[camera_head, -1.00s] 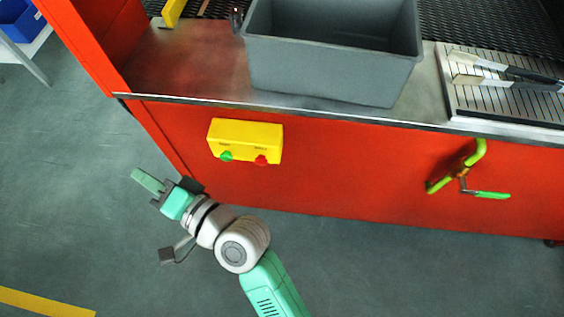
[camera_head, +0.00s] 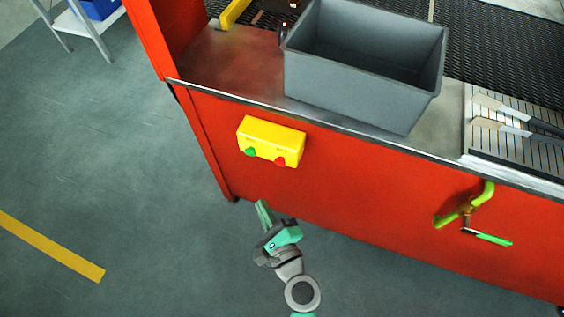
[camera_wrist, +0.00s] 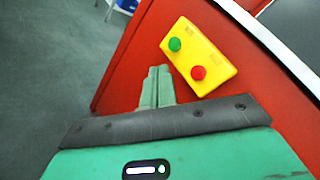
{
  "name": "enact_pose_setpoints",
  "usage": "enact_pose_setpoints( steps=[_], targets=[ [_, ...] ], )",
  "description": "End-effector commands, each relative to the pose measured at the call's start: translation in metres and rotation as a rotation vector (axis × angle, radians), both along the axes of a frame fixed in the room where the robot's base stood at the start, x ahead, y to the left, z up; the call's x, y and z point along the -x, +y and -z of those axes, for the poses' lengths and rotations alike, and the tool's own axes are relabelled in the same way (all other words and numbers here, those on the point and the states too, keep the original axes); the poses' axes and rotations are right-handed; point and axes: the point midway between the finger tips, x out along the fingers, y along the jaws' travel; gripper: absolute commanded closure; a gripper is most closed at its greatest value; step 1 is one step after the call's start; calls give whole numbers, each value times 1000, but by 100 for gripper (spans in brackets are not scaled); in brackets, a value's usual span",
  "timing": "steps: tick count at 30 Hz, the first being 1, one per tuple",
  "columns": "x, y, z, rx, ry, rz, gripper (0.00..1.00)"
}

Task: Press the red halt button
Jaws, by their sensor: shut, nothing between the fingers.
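The red halt button (camera_head: 281,161) sits at the right end of a yellow box (camera_head: 272,135) on the red front panel, with a green button (camera_head: 250,152) to its left. Neither button is covered.
A grey bin (camera_head: 355,90) stands on the metal ledge (camera_head: 235,62) above the box. A green-handled crank (camera_head: 480,233) sticks out of the panel at the right. A slatted tray with tools (camera_head: 510,160) lies on the ledge.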

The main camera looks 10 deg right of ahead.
Motion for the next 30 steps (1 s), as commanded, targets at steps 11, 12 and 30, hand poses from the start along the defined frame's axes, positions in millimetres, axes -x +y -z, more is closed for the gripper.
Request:
enact_pose_setpoints(
  steps=[11, 12, 30],
  targets=[
    [-39, -19, 0, 1, -3, 0, 100],
    [-45, -22, 0, 2, -3, 2, 100],
    [-79, -39, 0, 2, -1, 0, 100]
  ],
)
